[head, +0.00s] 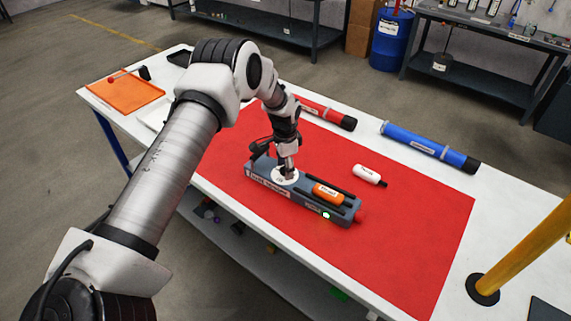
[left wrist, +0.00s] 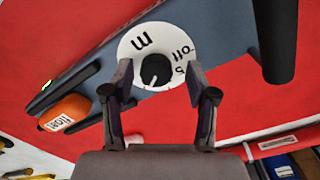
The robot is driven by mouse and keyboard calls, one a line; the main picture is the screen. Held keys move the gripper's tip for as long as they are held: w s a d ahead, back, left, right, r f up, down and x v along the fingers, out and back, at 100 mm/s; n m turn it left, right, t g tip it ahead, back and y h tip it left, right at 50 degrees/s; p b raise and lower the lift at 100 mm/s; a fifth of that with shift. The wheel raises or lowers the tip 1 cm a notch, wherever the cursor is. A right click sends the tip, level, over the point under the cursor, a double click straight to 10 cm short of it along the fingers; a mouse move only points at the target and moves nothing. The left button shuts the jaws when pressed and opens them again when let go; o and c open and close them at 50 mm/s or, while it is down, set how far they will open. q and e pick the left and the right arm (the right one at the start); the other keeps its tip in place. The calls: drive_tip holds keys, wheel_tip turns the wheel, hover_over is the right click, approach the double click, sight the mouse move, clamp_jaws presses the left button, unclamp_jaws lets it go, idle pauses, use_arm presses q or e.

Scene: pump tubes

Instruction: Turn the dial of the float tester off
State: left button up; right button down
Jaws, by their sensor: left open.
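The float tester (head: 262,187) is a long blue-grey box on the red mat, with a green light (head: 326,215) lit on its side. Its white dial plate (head: 276,178) is partly hidden under my left gripper (head: 287,168). In the left wrist view the black dial knob (left wrist: 155,69) sits between the open fingers of my left gripper (left wrist: 160,74); I cannot tell if they touch it. The plate reads "m", "off" and "5". The knob's white mark points down in the picture, away from "off" at the right. An orange float (head: 327,194) lies in the tester's cradle. My right gripper is out of view.
A white float (head: 367,174) lies on the red mat (head: 420,240) behind the tester. A red tube (head: 325,110) and a blue tube (head: 430,147) lie along the far table edge. A yellow post (head: 520,250) stands at the right. The mat's right part is clear.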

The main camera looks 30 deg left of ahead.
use_arm(q)
drive_tip(key=shift+s+d+r, duration=0.1)
drive_tip(key=shift+s+r, duration=0.15)
drive_tip(key=shift+s, duration=0.1)
drive_tip(key=c, duration=1.1)
clamp_jaws()
